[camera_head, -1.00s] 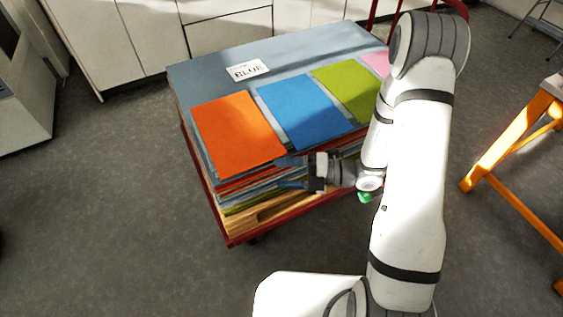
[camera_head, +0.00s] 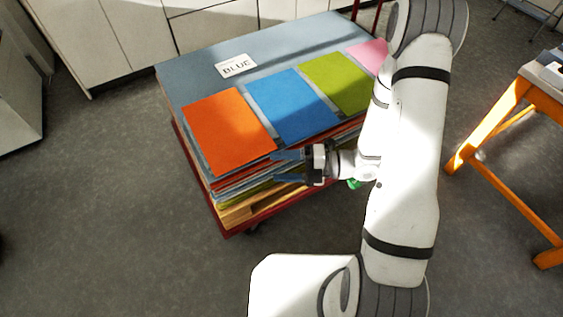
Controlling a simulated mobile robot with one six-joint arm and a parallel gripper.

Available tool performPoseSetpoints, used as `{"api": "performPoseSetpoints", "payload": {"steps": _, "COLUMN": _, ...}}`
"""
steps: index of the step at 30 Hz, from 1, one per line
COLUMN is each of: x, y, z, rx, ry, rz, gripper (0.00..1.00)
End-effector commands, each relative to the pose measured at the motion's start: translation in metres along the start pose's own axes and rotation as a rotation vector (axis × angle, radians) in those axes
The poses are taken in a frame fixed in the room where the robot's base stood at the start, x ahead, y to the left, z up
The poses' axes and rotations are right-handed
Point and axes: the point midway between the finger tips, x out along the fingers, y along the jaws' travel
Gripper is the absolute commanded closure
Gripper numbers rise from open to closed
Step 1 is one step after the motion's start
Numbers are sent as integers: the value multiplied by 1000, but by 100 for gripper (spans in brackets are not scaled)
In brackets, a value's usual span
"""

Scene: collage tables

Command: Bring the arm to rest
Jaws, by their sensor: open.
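My gripper (camera_head: 289,167) is open and empty, with its two bluish-grey fingers pointing left. It is in front of the near side of a stack of coloured sheets on a cart. My white arm (camera_head: 405,170) is folded on the right side of the view and covers the right part of the stack. An orange sheet (camera_head: 227,131), a blue sheet (camera_head: 290,104), a green sheet (camera_head: 338,81) and a pink sheet (camera_head: 368,54) lie in a row on the grey top board (camera_head: 195,77).
A white card reading "BLUE" (camera_head: 235,66) lies on the board. The cart has a dark red frame (camera_head: 240,229). An orange-legged table (camera_head: 490,122) stands at the right. White cabinets (camera_head: 135,35) line the back. The floor at the left is clear.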

Motion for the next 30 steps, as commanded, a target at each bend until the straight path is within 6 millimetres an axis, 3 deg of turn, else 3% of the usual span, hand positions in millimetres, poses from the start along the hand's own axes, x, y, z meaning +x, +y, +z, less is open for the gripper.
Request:
{"api": "performPoseSetpoints", "payload": {"steps": 22, "x": 0, "y": 3, "z": -1, "rx": -28, "ry": 12, "rz": -8, "gripper": 35}}
{"api": "performPoseSetpoints", "payload": {"steps": 26, "x": -2, "y": 22, "z": -14, "rx": -196, "ry": 87, "rz": -55, "gripper": 35}}
{"api": "performPoseSetpoints", "payload": {"steps": 30, "x": -10, "y": 53, "z": -40, "rx": -546, "ry": 256, "rz": -146, "gripper": 35}}
